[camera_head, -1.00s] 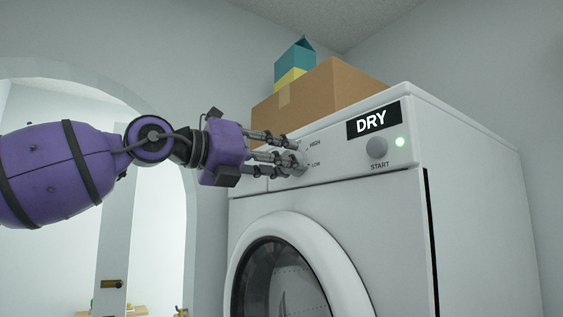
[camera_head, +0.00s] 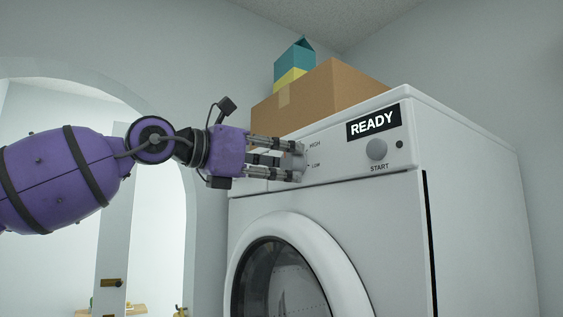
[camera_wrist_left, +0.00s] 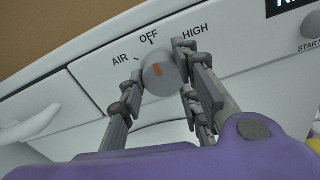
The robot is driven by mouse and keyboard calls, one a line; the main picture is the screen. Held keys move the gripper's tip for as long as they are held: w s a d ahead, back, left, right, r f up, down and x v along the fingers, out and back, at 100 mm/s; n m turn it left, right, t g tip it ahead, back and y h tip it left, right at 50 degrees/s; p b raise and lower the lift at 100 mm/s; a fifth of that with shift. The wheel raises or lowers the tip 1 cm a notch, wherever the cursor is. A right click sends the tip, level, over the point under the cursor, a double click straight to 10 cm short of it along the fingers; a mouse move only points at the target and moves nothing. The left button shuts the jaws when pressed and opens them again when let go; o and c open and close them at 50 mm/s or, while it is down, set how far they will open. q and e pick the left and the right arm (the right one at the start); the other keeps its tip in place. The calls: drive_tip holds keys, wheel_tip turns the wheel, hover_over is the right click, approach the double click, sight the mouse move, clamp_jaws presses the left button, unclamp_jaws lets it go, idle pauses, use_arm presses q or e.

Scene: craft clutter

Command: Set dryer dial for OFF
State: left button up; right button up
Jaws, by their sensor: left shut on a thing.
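The white dryer (camera_head: 470,220) stands at the right of the head view, with its display (camera_head: 373,123) reading READY. The grey dial (camera_wrist_left: 161,78) shows best in the left wrist view, with AIR, OFF and HIGH printed around it. Its orange mark points up and slightly left, toward the OFF label (camera_wrist_left: 149,36). My left gripper (camera_head: 297,161) is shut on the dial, its fingers on either side of it. In the head view the fingers mostly hide the dial. My right gripper is in neither view.
A round START button (camera_head: 377,149) and a dark indicator light (camera_head: 400,144) sit right of the dial. A cardboard box (camera_head: 325,92) and a teal carton (camera_head: 294,60) are on top of the dryer. The round door (camera_head: 335,255) is below.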

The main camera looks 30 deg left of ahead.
use_arm(q)
drive_tip(key=shift+s+a+r+m, duration=0.15)
drive_tip(key=shift+r+m, duration=0.15)
drive_tip(key=shift+r, duration=0.15)
drive_tip(key=o, duration=1)
drive_tip(key=shift+o, duration=0.4)
drive_tip(key=shift+f, duration=0.25)
drive_tip(key=shift+w+r, duration=0.1)
drive_tip(key=shift+w, duration=0.1)
